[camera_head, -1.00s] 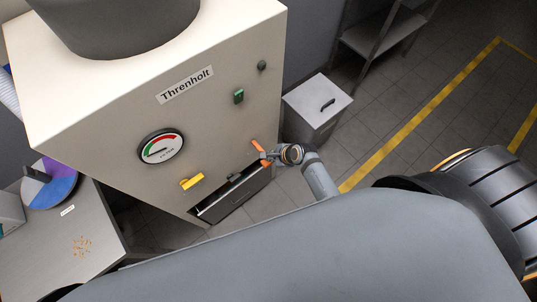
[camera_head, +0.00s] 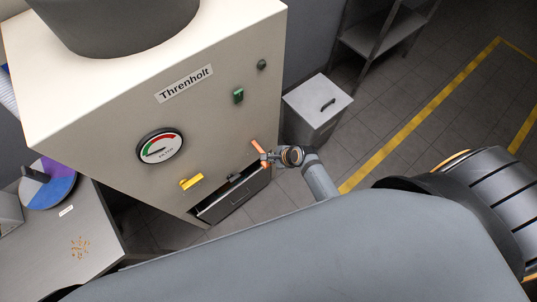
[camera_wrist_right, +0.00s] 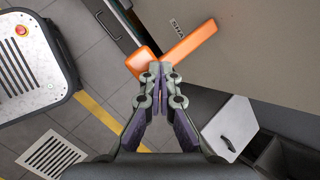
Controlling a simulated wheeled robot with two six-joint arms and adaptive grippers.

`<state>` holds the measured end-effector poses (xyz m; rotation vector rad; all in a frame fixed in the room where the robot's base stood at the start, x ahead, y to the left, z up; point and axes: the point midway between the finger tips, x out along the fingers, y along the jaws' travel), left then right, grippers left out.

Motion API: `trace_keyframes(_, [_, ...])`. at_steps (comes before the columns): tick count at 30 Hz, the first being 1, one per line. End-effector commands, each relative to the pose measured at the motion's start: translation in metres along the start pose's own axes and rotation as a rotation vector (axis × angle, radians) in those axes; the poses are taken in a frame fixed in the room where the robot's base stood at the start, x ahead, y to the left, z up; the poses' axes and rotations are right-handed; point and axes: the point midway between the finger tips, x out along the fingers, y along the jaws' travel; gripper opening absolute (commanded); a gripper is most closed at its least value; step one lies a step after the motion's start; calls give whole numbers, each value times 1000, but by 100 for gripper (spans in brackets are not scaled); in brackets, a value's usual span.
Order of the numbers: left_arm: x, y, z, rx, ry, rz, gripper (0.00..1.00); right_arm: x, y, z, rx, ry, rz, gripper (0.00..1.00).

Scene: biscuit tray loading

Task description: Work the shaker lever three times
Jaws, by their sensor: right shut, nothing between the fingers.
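The orange shaker lever (camera_head: 257,147) sticks out low on the right of the front of the cream Threnholt machine (camera_head: 215,125). In the right wrist view the lever (camera_wrist_right: 188,44) is a slanting bar with a thick end block (camera_wrist_right: 141,62). My right gripper (camera_head: 265,158) is at the lever's outer end. In the wrist view its fingertips (camera_wrist_right: 158,70) are together and empty, right at the end block. I cannot tell whether they touch it. My left gripper is not in view.
A dark drawer (camera_head: 232,198) sits open below the lever. A grey lidded bin (camera_head: 318,100) stands to the right. A side table (camera_head: 50,235) is at left.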

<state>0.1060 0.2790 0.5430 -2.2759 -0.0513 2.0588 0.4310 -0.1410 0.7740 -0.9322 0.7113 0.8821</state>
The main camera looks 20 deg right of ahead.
Motion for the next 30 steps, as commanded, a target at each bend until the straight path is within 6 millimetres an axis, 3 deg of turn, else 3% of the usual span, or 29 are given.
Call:
trace_keyframes(23, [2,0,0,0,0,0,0,2,3,-2,1,1,2,0])
trace_keyframes(30, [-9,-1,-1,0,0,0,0,-5,-2,3,1,1,2,0])
